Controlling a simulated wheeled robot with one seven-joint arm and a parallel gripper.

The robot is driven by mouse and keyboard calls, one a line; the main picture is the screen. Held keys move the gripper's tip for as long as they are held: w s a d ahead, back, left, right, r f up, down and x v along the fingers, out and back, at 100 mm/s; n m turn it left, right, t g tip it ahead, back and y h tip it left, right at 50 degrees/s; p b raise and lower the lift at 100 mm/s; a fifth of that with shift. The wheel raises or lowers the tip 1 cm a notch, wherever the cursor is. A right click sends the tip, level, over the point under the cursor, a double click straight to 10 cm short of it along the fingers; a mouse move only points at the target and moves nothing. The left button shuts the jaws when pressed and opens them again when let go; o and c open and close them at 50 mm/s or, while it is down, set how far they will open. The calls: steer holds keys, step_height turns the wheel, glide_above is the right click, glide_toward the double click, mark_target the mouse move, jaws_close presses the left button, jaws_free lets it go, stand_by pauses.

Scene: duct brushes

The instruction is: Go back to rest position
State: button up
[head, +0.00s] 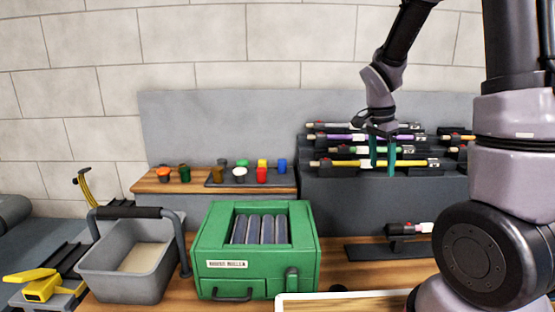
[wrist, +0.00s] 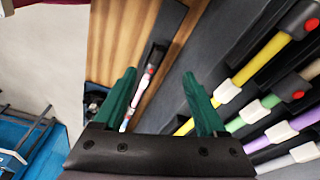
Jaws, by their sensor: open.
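My gripper (head: 383,153) hangs from the arm in front of the brush rack, with its two green fingers pointing down and apart. In the wrist view my gripper (wrist: 165,105) is open with nothing between its fingers. The rack (head: 330,190) holds several rods with coloured shafts, among them a yellow one (head: 345,163). In the wrist view the yellow rod (wrist: 262,57) lies to the right of the fingers. A separate brush with a red and white end (head: 408,228) rests on a dark stand (head: 390,250) below; its shaft shows beyond the fingers in the wrist view (wrist: 138,98).
A green box with rollers (head: 212,243) stands on the wooden bench, with a grey bucket (head: 112,280) to its left. Several small coloured jars stand on the shelf (head: 210,187) behind. A pale-rimmed tray (head: 340,297) is at the front. A yellow tool (head: 38,288) lies far left.

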steer(key=s+a+r+n+t+y, duration=0.2)
steer(key=s+r+n, duration=0.3)
steer(key=s+r, duration=0.3)
steer(key=s+a+r+n+t+y, duration=0.2)
steer(key=s+a+r+n+t, duration=0.1)
steer(key=s+r, duration=0.5)
step_height(320, 180, up, 3)
steer(key=shift+s+f+n+t, duration=0.15)
steer(key=shift+s+n+t, duration=0.05)
steer(key=shift+n+t, duration=0.7)
steer(key=shift+d, duration=0.1)
